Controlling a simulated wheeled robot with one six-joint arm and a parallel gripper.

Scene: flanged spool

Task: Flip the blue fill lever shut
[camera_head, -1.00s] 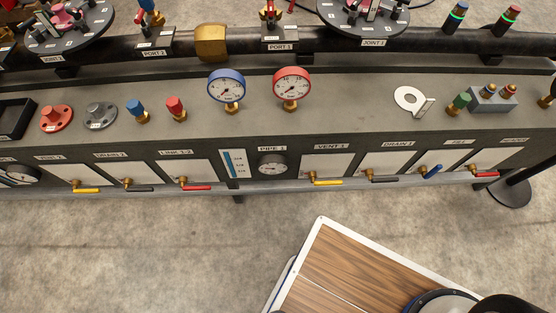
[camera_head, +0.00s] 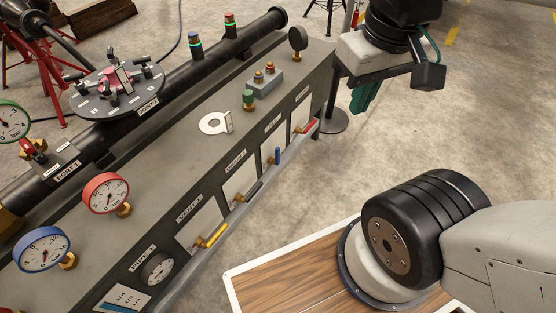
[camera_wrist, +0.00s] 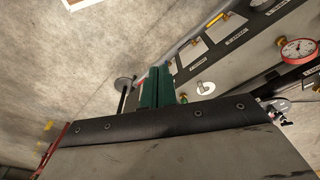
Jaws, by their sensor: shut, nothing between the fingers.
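The blue fill lever (camera_head: 277,156) is on the front face of the long grey bench, between the dark grey lever and the red lever. It stands nearly upright in the head view, while its neighbours lie slanted along the bench edge. My gripper (camera_head: 360,101) hangs in the air at the upper right, beyond the bench's far end and apart from the lever. Its green fingers (camera_wrist: 157,86) are shut and empty.
A red lever (camera_head: 306,127), a dark grey lever (camera_head: 252,192) and a yellow lever (camera_head: 212,237) line the same face. A green-capped fitting (camera_head: 248,100) and a grey block (camera_head: 265,84) stand on top.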

